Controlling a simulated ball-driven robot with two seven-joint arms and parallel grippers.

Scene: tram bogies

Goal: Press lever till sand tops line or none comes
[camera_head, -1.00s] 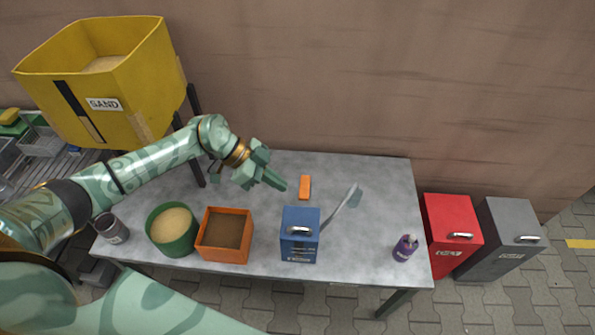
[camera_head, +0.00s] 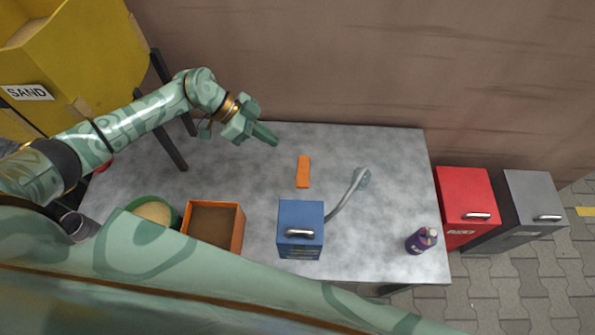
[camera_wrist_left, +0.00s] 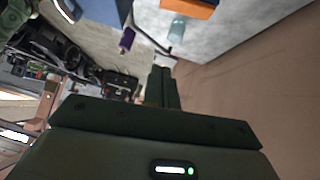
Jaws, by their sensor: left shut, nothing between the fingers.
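A grey lever (camera_head: 349,194) with a flat pale pad sticks out from the right side of a blue box (camera_head: 300,222) on the table; its pad also shows in the left wrist view (camera_wrist_left: 177,28). My left gripper (camera_head: 275,138) is shut and empty, above the table's back part, behind and left of the lever. In the left wrist view its fingers (camera_wrist_left: 165,78) lie together. A yellow hopper (camera_head: 95,65) labelled SAND stands at the left, partly cut off; I see no fill line on it. My right gripper is not in view.
An orange block (camera_head: 303,172) lies behind the blue box. An orange box (camera_head: 238,232) with brown fill and a green bucket (camera_head: 174,213) with sand stand left, partly behind my arm. A purple can (camera_head: 421,240) stands right. Red (camera_head: 465,200) and grey (camera_head: 533,200) bins stand beyond the table.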

